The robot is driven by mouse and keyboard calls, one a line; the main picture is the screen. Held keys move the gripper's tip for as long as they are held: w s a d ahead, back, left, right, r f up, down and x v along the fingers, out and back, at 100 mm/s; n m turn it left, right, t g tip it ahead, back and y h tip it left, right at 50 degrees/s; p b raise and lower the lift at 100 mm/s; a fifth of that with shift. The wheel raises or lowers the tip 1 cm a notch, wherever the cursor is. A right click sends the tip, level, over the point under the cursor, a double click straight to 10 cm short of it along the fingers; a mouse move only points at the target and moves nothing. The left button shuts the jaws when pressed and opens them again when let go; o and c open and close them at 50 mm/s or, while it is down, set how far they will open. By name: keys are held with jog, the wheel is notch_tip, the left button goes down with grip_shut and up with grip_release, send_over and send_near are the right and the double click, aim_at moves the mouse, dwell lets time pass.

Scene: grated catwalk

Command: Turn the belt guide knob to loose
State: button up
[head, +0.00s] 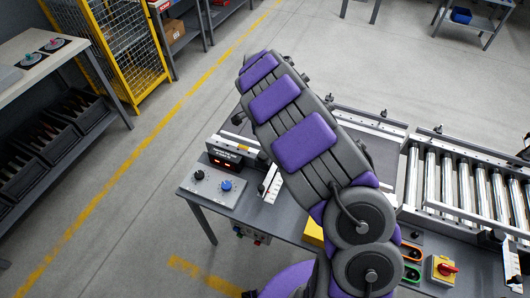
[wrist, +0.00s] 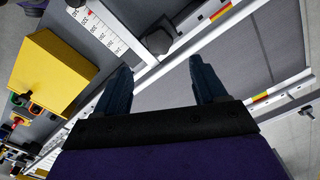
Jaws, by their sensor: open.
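In the wrist view my gripper (wrist: 161,82) is open and empty, its two dark fingers spread above a grey belt surface (wrist: 240,55) and its metal side rail. A dark knob-like part (wrist: 157,38) lies beyond the fingertips, beside a white numbered scale (wrist: 98,28); they do not touch it. I cannot tell whether it is the belt guide knob or how it is set. In the head view my purple and grey arm reaches over the bench and hides the gripper and part of the belt. The white scale (head: 273,183) shows left of the arm.
A red switch on a yellow box (head: 440,279) and rollers (head: 465,180) are right. Floor at left is clear.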

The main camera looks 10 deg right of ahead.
send_over(264, 154)
jog(key=a, duration=0.2)
notch_tip(264, 154, down, 6)
jog(key=shift+d+r+b, duration=0.1)
jog(key=shift+r+b, duration=0.15)
jog(key=shift+b, duration=0.2)
jog(key=d+f, duration=0.2)
jog(key=f, duration=0.1)
jog(key=shift+s+d+f+b, duration=0.1)
jog(key=shift+d+f+b, duration=0.2)
jog(key=shift+d, duration=0.1)
jog(key=shift+a+f, duration=0.1)
jog(key=shift+a, duration=1.15)
jog(key=shift+c, duration=1.4)
jog(key=shift+d, duration=0.95)
jog(key=c, duration=0.5)
jog(key=shift+a, duration=0.15)
jog(key=shift+c, duration=1.4)
jog(key=shift+a, duration=0.15)
